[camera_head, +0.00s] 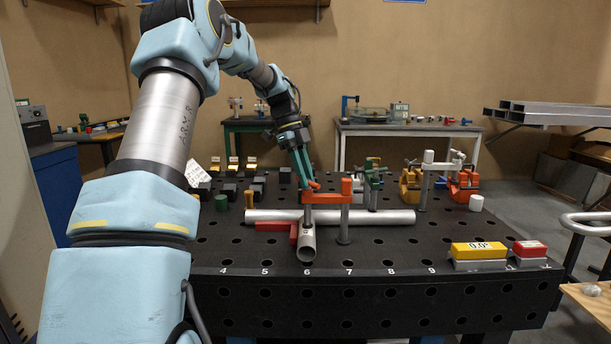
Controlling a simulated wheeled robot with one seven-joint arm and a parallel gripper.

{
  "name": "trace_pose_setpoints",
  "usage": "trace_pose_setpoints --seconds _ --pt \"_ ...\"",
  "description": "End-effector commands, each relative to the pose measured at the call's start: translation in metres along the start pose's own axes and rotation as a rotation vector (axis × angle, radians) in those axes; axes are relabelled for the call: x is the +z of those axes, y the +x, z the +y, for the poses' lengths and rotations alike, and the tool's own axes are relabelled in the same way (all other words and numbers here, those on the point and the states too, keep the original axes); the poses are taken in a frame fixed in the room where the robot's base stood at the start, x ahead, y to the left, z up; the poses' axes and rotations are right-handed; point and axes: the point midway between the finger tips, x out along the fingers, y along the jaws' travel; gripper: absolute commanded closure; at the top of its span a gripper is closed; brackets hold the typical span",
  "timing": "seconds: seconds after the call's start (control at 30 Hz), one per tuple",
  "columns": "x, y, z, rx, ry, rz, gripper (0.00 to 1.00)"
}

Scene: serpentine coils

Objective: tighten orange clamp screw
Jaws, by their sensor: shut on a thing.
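The orange clamp (330,198) stands on the black perforated table, its post (344,225) set near hole number 7. Its screw (307,214) points down at the left end of the orange arm, above a grey tube (306,246) that points toward me. My gripper (309,181), with green fingers, reaches down from above left and is shut on the top of the clamp screw. The fingers partly hide the screw's handle. Whether the screw's foot presses on the tube is too small to tell.
A long grey tube (385,217) lies across the table behind the short one. Red blocks (272,226) lie beside the joint. More clamps (466,184) stand at the back right. A yellow 0.0° gauge (478,250) sits at the front right. The front middle is clear.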

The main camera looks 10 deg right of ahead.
Motion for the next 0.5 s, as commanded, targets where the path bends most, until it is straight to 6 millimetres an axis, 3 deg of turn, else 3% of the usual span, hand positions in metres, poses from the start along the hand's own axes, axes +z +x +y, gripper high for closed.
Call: trace_pose_setpoints --seconds 0.27,0.3,0.5 --pt "0.0005 0.0011 0.0004 0.002 -0.001 0.000 1.00" --pt "0.0005 0.0012 0.0004 0.002 -0.001 0.000 0.75" --pt "0.0003 0.0008 0.0002 0.001 -0.001 0.000 0.53"
